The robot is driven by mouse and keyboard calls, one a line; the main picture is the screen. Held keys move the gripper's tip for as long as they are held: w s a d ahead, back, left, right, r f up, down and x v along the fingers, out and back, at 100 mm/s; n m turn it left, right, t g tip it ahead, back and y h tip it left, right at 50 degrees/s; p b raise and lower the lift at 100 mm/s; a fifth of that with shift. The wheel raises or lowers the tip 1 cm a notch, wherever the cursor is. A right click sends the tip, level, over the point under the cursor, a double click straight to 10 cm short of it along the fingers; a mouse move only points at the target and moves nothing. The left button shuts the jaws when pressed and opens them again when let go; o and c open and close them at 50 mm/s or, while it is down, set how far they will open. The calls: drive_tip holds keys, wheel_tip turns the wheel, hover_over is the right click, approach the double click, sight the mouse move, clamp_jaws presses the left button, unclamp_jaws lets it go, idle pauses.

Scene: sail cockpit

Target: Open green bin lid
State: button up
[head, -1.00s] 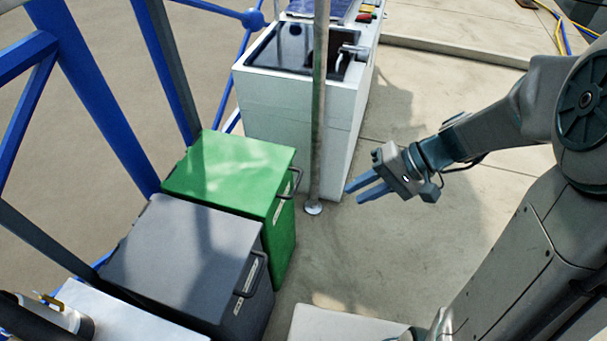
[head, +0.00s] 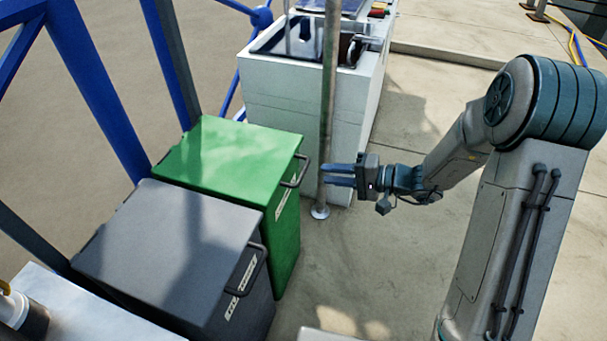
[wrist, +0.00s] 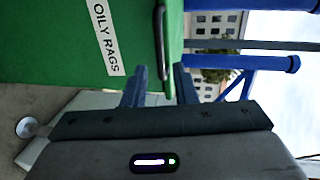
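The green bin (head: 232,160) stands left of centre in the head view with its lid shut. A dark handle (head: 296,171) is on its right-hand front edge. In the wrist view the green bin (wrist: 60,45) fills the upper left, with a label reading OILY RAGS and the dark handle (wrist: 161,42) upright ahead of my fingers. My gripper (head: 324,174) is to the right of the handle, its blue fingers pointing left at it. The fingers (wrist: 160,87) are apart with a gap between them, and nothing is held. The handle appears slightly beyond the fingertips.
A grey bin (head: 165,240) stands beside the green one, nearer me, also shut. A metal pole (head: 327,110) rises close to my fingertips. A white counter unit (head: 290,100) is behind. Blue frame bars (head: 95,85) run along the left. The floor to the right is open.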

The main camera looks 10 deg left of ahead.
sight(303, 170)
drive_tip(key=b+x, duration=0.1)
drive_tip(key=x, duration=0.7)
drive_tip(key=shift+d, duration=0.1)
clamp_jaws()
